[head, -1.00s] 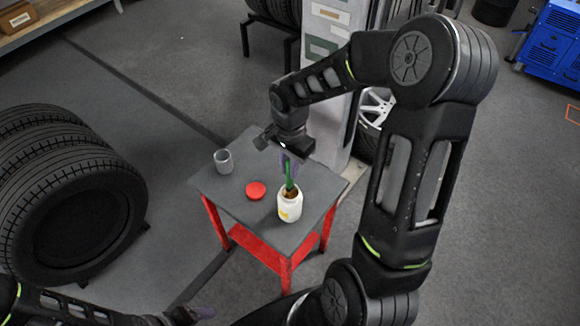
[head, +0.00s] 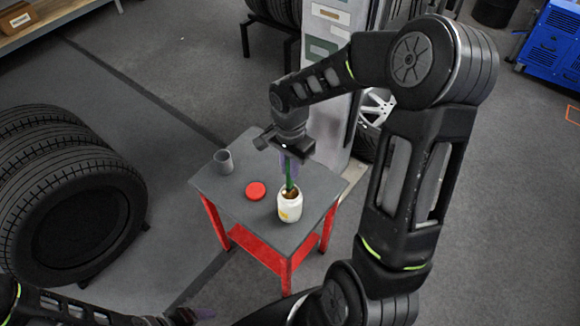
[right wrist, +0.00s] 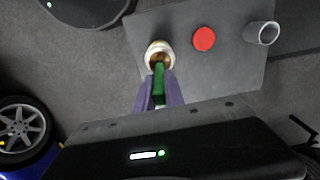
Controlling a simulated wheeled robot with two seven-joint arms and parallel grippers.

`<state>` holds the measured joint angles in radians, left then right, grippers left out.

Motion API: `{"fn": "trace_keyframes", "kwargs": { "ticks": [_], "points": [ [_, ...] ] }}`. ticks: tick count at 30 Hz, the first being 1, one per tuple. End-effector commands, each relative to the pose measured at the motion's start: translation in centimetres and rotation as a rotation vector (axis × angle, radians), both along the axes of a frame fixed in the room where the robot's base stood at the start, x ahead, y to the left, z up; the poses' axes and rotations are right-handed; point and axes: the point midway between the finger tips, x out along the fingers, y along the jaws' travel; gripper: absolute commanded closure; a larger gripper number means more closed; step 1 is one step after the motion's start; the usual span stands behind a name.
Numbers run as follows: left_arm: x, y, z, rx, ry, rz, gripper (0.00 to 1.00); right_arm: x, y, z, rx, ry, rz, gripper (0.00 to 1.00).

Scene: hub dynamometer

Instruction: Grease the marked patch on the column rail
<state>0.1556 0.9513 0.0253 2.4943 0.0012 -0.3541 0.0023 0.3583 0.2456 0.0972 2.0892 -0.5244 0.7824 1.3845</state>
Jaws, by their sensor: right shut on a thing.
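My right gripper (head: 289,164) is shut on a green brush handle (right wrist: 159,82), held upright above the small table. The brush's lower end is inside the open white jar (head: 290,210), which has a yellow mark on its side and brown contents. The jar also shows in the right wrist view (right wrist: 153,50). A tall pale column (head: 325,50) with several label-like panels stands behind the table. I cannot make out the marked patch on it. My left gripper (head: 195,314) is at the bottom edge, and its jaws are too unclear to read.
The grey-topped red table (head: 240,205) also holds a red lid (head: 256,191) and a grey cup (head: 223,162). Large tires (head: 75,205) stand at the left. A wheel (head: 375,105) is beside the column, and a blue cabinet (head: 553,45) is at the far right.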

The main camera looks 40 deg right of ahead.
Motion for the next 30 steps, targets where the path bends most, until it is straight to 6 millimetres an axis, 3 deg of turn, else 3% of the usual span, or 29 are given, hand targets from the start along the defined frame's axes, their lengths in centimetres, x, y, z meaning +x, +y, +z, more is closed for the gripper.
{"fn": "trace_keyframes", "kwargs": {
  "ticks": [7, 30],
  "points": [
    [0.0, 0.0, 0.4, 0.000, 0.000, 0.000, 0.23, -0.2, 0.1, 0.5, 0.002, 0.005, 0.000, 1.00],
    [0.0, 0.0, 4.3, 0.000, 0.000, 0.000, 0.23, 0.0, 0.0, 6.9, 0.000, 0.000, 0.001, 1.00]
  ]
}}
